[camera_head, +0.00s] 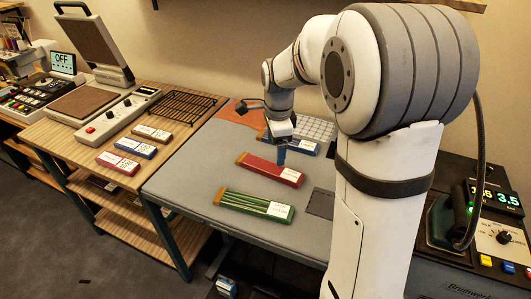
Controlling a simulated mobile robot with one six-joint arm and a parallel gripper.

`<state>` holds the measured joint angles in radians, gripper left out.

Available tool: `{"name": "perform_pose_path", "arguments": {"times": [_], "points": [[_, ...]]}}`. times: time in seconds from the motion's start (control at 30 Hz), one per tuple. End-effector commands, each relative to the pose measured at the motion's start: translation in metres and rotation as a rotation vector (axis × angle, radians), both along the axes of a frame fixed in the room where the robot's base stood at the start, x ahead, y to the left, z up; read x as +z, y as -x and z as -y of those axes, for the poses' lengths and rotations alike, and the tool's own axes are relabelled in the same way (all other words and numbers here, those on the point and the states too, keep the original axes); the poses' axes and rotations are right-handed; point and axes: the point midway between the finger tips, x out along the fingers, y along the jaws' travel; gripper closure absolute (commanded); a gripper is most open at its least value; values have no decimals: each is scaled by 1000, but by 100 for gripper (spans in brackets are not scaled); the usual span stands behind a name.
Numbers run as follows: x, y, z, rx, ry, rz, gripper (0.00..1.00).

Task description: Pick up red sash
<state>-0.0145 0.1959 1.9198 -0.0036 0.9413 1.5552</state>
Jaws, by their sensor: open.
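The red sash (265,168) lies folded flat in a long, narrow strip on the grey table mat (185,185), with a brown end at the left and a white label at the right. My gripper (281,157) points down just above and behind the sash's middle to right part. It is open with nothing seen between its fingers. The fingertips are small here, and I cannot tell whether they touch the sash.
A green folded sash (250,205) lies in front of the red one and a blue one (304,147) lies behind. Small labelled pieces, a black rack (180,105) and a heat press (118,113) occupy the left bench. A control box (490,225) stands at right.

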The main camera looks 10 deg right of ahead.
Motion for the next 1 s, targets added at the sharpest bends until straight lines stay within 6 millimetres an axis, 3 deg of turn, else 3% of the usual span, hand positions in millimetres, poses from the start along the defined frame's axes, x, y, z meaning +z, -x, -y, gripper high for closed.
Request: {"name": "perform_pose_path", "arguments": {"times": [0.03,0.2,0.4,0.83,1.0], "points": [[-13,-17,0,-99,-8,-18,20],[-48,-58,1,-420,-25,-54,20],[-75,-85,2,-655,-31,-76,20],[-116,-90,1,-721,-31,-84,20],[-143,-86,0,-719,-30,-85,20]]}}
